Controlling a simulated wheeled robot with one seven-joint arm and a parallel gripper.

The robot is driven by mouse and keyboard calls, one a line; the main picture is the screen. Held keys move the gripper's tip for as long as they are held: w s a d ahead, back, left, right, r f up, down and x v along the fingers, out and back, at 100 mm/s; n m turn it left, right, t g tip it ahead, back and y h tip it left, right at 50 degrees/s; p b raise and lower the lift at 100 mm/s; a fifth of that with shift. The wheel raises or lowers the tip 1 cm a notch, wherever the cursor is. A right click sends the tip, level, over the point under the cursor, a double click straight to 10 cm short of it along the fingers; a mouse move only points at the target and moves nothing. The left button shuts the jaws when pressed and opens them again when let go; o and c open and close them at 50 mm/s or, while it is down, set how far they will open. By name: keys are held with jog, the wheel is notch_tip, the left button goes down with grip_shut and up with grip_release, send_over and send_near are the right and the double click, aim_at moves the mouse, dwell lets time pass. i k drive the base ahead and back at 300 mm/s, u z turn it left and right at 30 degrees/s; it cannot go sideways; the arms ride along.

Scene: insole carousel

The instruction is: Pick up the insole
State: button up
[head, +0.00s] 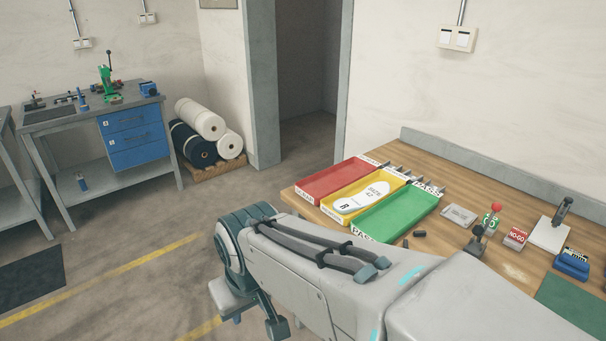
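The white insole (362,196) lies flat in the yellow tray (402,182), the middle one of three trays on the wooden table. It has dark print on it, including a bold letter near its left end. The insole is free of any grip that I can see. My grey arm crosses the lower middle of the head view, in front of and below the trays. Its dark teal joint is left of the table. My gripper does not show; the far part of the arm is hidden behind the joint and link.
A red tray (331,182) and a green tray (398,215) marked PASS flank the yellow one. Small tools, a NO-GO block (515,238) and a blue block (573,263) stand on the table (465,188) to the right. Open floor lies left of the table.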

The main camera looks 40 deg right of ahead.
aim_at(372, 192)
jog(key=i, duration=1.75)
jog(key=z, duration=3.4)
